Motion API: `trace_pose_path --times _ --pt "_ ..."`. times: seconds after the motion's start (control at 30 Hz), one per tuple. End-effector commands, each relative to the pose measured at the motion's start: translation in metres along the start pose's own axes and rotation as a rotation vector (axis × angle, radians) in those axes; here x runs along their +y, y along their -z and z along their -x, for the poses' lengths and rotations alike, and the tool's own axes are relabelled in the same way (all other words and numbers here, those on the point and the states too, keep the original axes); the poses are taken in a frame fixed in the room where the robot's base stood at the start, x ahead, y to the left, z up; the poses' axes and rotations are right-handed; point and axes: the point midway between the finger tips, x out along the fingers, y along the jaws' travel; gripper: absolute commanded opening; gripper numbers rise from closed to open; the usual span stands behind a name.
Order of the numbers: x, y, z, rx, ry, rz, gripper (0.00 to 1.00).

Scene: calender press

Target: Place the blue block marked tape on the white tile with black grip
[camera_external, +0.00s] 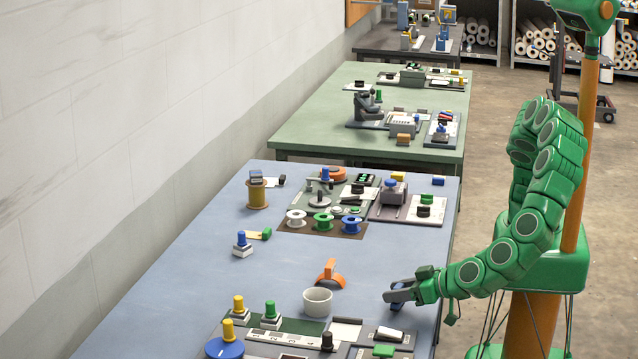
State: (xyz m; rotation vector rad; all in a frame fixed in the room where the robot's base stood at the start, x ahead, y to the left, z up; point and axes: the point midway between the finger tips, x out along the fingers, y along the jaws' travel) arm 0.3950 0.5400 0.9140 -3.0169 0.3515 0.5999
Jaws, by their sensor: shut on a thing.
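My gripper (394,297) is shut low over the right side of the blue-grey table (220,262), right of a white cup. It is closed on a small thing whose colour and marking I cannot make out. A small blue block (438,181) lies at the table's far right corner; any marking on it is too small to read. A white tile (368,194) with a black piece on it lies among the parts at the far middle. A white piece with a dark base (390,333) is at the near right. I cannot tell which is the tile with the black grip.
The white cup (317,301) and an orange curved piece (330,273) stand left of my gripper. Several spools (323,222) stand farther back. Yellow (239,305) and green (270,310) knobbed pieces are at the near left. The table's middle is mostly clear.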

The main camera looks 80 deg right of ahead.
Motion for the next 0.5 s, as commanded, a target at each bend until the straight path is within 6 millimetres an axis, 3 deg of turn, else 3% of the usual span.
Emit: trace_pose_path --times 0.47,0.5 --pt "0.0003 -0.0083 -0.0042 0.0 -0.001 0.001 0.1" --pt "0.0003 -0.0087 -0.0041 0.0 -0.001 0.001 0.43"
